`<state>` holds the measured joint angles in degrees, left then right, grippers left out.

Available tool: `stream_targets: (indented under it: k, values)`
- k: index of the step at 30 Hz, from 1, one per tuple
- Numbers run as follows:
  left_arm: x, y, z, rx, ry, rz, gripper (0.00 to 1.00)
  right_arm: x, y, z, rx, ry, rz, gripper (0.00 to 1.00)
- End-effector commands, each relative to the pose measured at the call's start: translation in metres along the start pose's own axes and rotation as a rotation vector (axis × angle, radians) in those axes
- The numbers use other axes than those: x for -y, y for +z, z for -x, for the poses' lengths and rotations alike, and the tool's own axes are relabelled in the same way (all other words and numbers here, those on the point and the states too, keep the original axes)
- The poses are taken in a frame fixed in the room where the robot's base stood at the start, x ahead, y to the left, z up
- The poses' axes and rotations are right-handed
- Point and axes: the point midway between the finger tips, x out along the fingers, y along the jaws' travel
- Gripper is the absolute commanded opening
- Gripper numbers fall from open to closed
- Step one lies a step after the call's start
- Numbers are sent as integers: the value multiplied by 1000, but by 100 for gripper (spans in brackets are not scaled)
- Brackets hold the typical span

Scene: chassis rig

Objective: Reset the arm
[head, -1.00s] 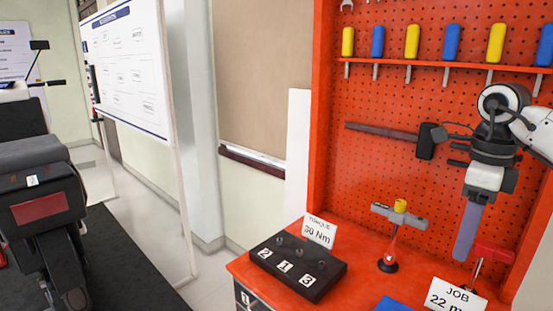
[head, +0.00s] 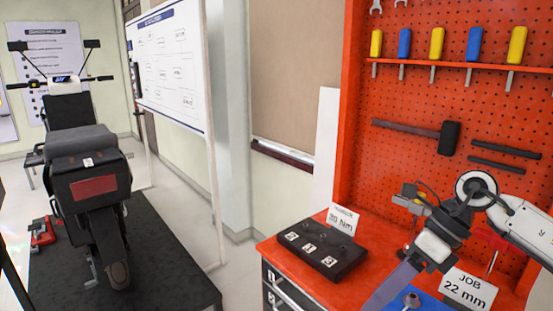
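My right arm comes in from the right, and its gripper (head: 390,284) points down and to the left over the front of the red workbench (head: 290,243). Its long grey fingers look like one flat shape from here, so I cannot tell whether they are open or shut. I see nothing clearly held between them. My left gripper is not in view.
A black block (head: 320,259) with numbered tags and a torque card (head: 342,222) stand on the bench. A job card (head: 468,290) and a blue mat (head: 432,303) are near the gripper. A red pegboard (head: 395,100) rises behind. A motorcycle (head: 90,180) stands on a dark platform at left.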

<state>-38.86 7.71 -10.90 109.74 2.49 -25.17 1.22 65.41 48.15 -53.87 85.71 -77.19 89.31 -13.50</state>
Motion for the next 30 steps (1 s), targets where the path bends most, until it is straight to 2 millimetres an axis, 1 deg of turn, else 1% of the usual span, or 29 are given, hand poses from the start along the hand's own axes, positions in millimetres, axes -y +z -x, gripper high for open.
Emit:
stream_targets:
  k: [1, 2, 3, 6, 8, 9, 11, 13, 14, 17, 20, 21, 23, 24, 26, 27, 29, 30]
  values:
    - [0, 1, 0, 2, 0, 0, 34, -21, 10, -30, 58, 100, -12, 50]
    - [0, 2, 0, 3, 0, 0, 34, -34, 18, -45, 106, 161, -28, 50]
    - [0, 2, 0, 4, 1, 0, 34, -53, 30, -62, 173, 248, -57, 50]
    - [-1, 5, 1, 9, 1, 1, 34, -95, 57, -90, 344, 458, -170, 50]
    - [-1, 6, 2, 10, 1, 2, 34, -114, 72, -98, 445, 578, -265, 50]
    - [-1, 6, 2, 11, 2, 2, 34, -123, 80, -102, 511, 655, -339, 50]
    - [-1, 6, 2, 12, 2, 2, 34, -131, 91, -104, 608, 764, -465, 50]
    - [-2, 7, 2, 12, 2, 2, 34, -130, 100, -104, 718, 880, -634, 50]
    - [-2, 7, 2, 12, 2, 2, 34, -127, 101, -104, 762, 925, -714, 50]
    - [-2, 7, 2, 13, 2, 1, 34, -105, 98, -108, 902, 1054, -1007, 50]
    - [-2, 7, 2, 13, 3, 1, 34, -70, 77, -122, 1022, 1146, -1338, 50]
    - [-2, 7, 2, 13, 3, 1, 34, -55, 63, -130, 1064, 1170, -1478, 50]
    - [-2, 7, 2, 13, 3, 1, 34, -33, 36, -148, 1121, 1192, -1700, 50]
    - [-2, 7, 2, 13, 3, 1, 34, -20, 14, -161, 1151, 1198, -1849, 50]
    - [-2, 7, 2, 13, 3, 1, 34, -5, -19, -182, 1186, 1191, -2053, 50]
    - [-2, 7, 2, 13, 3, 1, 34, 1, -42, -196, 1202, 1179, -2185, 50]
    - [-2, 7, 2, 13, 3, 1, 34, 7, -78, -217, 1219, 1153, -2373, 50]
    - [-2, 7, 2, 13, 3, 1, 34, 9, -102, -231, 1226, 1129, -2492, 50]
